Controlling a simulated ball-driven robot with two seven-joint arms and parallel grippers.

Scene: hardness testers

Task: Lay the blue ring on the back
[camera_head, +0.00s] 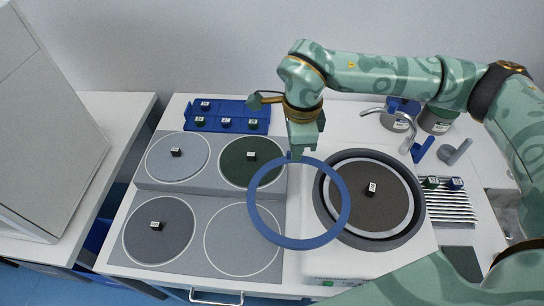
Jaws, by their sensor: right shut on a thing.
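The blue ring (300,243) hangs from my right gripper (297,153), which is shut on its far edge. The ring appears held above the bench, and in this view it overlaps the gap between the grey pads and the round device. Behind its left part is the back right dark green disc (236,168), which carries a small black block (251,157). Behind its right part is the round dark plate (375,215) with a grey rim, also carrying a small black block (371,188). The ring's height cannot be told. My left gripper is not in view.
Grey pads bear a back left disc (190,168) and a front left disc (172,240), each with a block, and an empty front right circle (240,245). A blue tray (215,107) with several blocks lies behind. A tap (384,112) and ribbed rack (452,207) stand right.

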